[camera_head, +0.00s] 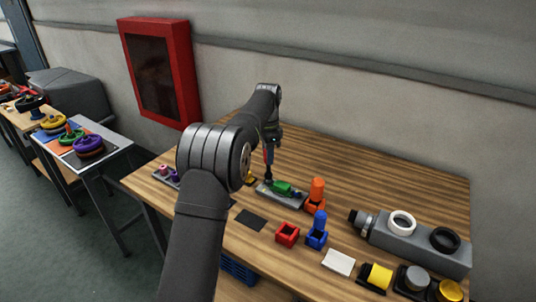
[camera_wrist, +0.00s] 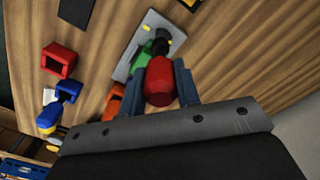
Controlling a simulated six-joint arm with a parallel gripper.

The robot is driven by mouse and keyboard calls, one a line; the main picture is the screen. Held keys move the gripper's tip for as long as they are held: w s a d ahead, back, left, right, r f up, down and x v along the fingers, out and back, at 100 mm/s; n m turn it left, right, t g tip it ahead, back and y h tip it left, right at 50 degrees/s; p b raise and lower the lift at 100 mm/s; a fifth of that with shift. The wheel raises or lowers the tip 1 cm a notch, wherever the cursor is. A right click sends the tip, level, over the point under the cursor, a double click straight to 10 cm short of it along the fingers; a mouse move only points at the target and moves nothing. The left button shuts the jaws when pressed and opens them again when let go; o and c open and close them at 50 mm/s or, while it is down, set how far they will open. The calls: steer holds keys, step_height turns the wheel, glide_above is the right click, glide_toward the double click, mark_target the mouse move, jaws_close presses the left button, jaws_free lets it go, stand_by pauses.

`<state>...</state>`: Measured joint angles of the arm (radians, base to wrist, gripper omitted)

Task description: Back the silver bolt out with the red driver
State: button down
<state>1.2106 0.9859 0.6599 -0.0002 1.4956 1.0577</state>
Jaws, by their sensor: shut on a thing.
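My gripper (camera_head: 270,143) is shut on the red driver (camera_head: 267,156) and holds it upright, tip down, over the grey plate (camera_head: 290,203). In the wrist view the driver's red handle (camera_wrist: 159,82) sits between the two blue-grey fingers. The driver's dark lower end reaches down at the plate's left part, beside a green part (camera_head: 281,187) on the plate. The silver bolt cannot be made out; the driver and gripper may cover it. Whether the tip touches the bolt cannot be told. The empty red holder (camera_head: 288,235) stands in front of the plate.
An orange driver (camera_head: 317,187) and a blue driver (camera_head: 318,222) stand in their holders right of the plate. A grey housing with rings (camera_head: 412,242), a white block (camera_head: 339,262) and yellow parts (camera_head: 377,276) fill the right front. The table's back is clear.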

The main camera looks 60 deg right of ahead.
steer(key=m, duration=0.9)
steer(key=shift+d+m, duration=0.1)
steer(key=shift+m, duration=0.2)
steer(key=shift+f, duration=0.45)
steer(key=shift+f, duration=0.25)
steer(key=shift+f, duration=0.25)
stand_by(0.6)
steer(key=n, duration=0.7)
steer(key=shift+r, duration=0.1)
steer(key=n, duration=0.3)
stand_by(0.3)
